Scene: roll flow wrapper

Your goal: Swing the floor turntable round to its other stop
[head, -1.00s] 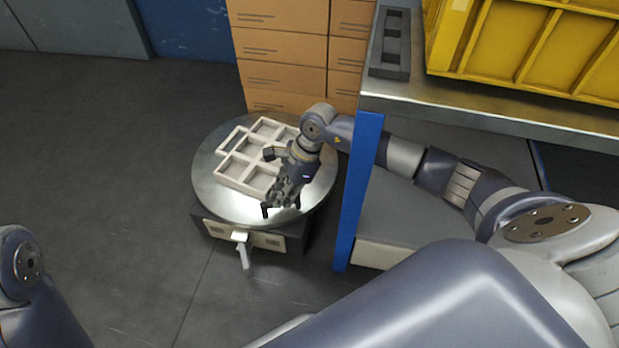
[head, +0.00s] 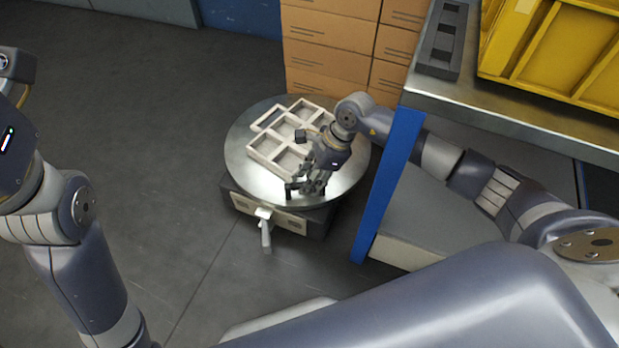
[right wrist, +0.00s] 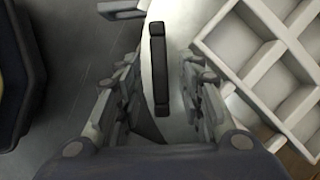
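The floor turntable (head: 239,150) is a round metal disc on a low grey base, at the middle of the head view. A pale divided tray (head: 268,149) lies on it toward the back left. My right gripper (head: 306,188) is over the disc's front part. In the right wrist view its two fingers are apart, with a black bar (right wrist: 159,62) between them and gaps visible on both sides. The tray (right wrist: 243,38) shows to the right there. My left arm is at the left of the head view, but its fingertips are not visible.
A pale lever (head: 265,232) sticks out of the base's front. Stacked cardboard boxes (head: 328,38) stand close behind the disc. A metal table with a blue leg (head: 390,185) stands at the right, holding a yellow crate (head: 560,50). Floor at the left is clear.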

